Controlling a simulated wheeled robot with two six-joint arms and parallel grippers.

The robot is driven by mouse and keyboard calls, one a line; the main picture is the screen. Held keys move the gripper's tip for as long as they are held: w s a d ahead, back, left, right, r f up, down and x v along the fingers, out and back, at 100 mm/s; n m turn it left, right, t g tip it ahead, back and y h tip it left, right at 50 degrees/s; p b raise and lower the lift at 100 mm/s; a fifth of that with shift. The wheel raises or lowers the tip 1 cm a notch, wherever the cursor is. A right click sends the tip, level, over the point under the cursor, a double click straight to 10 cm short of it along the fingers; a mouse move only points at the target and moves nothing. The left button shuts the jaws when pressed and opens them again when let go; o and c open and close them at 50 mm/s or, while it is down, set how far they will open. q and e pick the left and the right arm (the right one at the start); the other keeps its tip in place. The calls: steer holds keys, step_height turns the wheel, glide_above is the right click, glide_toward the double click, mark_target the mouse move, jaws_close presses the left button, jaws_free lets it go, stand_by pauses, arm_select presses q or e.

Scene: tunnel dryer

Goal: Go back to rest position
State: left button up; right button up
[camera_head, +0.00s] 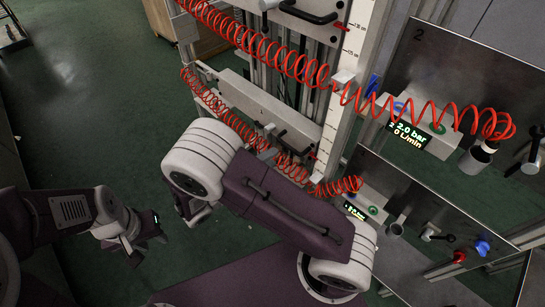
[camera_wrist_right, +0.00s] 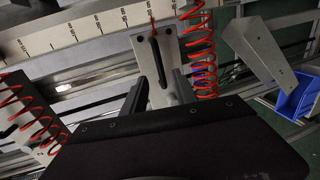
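My left gripper (camera_head: 150,238) is at the lower left in the head view. Its dark fingers look apart, nothing shows between them, and green floor lies below. My right arm crosses the middle of the head view, and its gripper is hidden there. In the right wrist view, my right gripper (camera_wrist_right: 160,95) shows two dark fingers standing apart behind a wide dark plate. A metal plate with a black handle (camera_wrist_right: 158,62) appears between and beyond the fingers. The fingers do not close on the handle; the distance to it is unclear.
A metal frame with red coiled hoses (camera_head: 300,62) stands behind my right arm. Panels with pressure displays (camera_head: 408,133), valves and knobs are at the right. A blue bin (camera_wrist_right: 298,97) is at the right in the wrist view. Green floor (camera_head: 90,100) is open at the left.

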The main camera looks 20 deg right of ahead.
steer(key=shift+d, duration=0.1)
steer(key=s+d+f+m+g+y+p, duration=0.1)
steer(key=s+d+g+y, duration=0.15)
steer(key=s+g, duration=0.2)
steer(key=s+d+f+m+g+y+p, duration=0.1)
steer(key=s+d+m+g+y, duration=0.1)
steer(key=s+g+y, duration=0.3)
steer(key=a+t+y, duration=0.1)
steer(key=y, duration=0.1)
steer(key=a+r+m+t+y+p, duration=0.1)
steer(key=a+t+y, duration=0.1)
steer(key=a+r+t+y, duration=0.1)
steer(key=t+y, duration=0.1)
steer(key=y, duration=0.1)
steer(key=shift+w+a+m, duration=0.15)
steer(key=shift+w+m, duration=0.15)
steer(key=shift+m, duration=0.1)
